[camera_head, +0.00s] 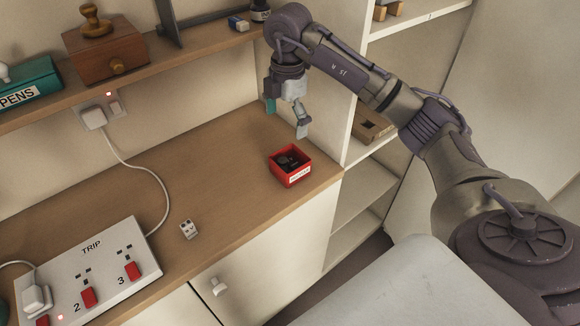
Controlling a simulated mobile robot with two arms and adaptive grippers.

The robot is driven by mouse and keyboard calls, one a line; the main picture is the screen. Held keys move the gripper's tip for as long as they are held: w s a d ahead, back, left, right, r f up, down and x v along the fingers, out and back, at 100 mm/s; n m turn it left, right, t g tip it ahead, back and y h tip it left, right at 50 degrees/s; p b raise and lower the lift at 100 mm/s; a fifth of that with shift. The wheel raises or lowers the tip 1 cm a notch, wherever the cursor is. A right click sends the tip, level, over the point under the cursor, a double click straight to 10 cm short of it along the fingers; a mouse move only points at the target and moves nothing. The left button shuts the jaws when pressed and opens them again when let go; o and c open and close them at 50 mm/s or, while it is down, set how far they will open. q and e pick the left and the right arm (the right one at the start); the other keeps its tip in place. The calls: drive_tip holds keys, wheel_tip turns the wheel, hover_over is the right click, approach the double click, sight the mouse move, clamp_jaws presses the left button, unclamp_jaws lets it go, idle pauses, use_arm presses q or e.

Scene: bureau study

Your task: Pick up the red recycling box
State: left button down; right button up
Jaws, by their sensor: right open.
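The red recycling box (293,179) is a small open-topped box with a white label on its front. It stands upright on the wooden desktop near the right end, with dark items inside. My right gripper (286,118) is above the box and a little behind it, fingers pointing down and spread apart. It is open and empty, and does not touch the box. My left gripper is not in view.
A white power strip (92,262) marked TRIP with red switches lies at the front left. A small white plug-like piece (188,229) lies mid-desk. A shelf (160,58) above holds a wooden box (105,50) and a teal PENS box (28,90). Shelving (360,185) stands right.

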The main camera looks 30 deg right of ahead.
drive_tip(key=d, duration=0.1)
drive_tip(key=p, duration=0.2)
hover_over(290, 162)
drive_tip(key=s, duration=0.1)
drive_tip(key=f, duration=0.5)
drive_tip(key=a+f, duration=0.1)
drive_tip(key=f, duration=0.2)
drive_tip(key=shift+s, duration=0.1)
drive_tip(key=f+p, duration=0.1)
drive_tip(key=f, duration=0.1)
drive_tip(key=f+p, duration=0.1)
drive_tip(key=f, duration=0.1)
drive_tip(key=shift+s+f, duration=0.2)
drive_tip(key=shift+f, duration=0.55)
drive_tip(key=shift+c, duration=0.3)
drive_tip(key=shift+r, duration=0.1)
drive_tip(key=c, duration=0.9)
